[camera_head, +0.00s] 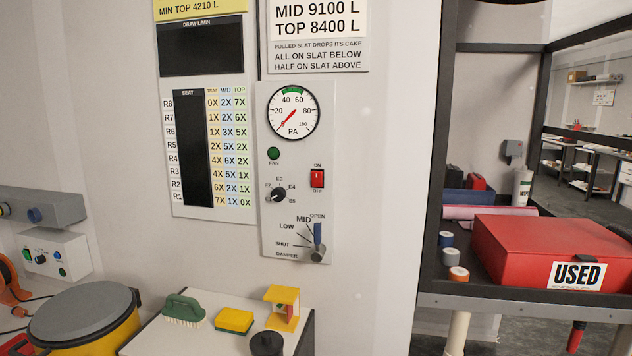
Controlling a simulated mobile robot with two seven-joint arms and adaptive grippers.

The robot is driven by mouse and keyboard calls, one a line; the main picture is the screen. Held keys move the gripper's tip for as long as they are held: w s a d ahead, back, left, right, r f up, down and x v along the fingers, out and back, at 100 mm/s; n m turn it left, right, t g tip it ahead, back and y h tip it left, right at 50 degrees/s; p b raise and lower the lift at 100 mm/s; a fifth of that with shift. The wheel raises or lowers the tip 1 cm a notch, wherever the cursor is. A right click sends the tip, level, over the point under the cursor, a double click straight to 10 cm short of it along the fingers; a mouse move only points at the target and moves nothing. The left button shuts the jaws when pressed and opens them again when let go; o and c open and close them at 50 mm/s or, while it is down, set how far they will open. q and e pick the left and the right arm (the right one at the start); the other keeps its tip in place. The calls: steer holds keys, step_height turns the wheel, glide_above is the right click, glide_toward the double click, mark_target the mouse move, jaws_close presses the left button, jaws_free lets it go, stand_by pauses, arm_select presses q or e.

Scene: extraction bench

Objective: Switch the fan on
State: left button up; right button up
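A grey control panel (300,215) is fixed to the wall, left of centre. It carries a red rocker switch (317,179) with "ON" printed above it and a second, small label below. Which way the rocker is tipped is too small to tell. A round green lamp (273,153) labelled "FAN" sits to its left and looks dark. A round PA gauge (293,111) is above; its red needle points to the lower left, below 20. Neither of my grippers is in view.
The panel also has a black selector knob (279,194) and a blue damper lever (317,235) pointing up towards "OPEN". A red "USED" box (515,247) is at right.

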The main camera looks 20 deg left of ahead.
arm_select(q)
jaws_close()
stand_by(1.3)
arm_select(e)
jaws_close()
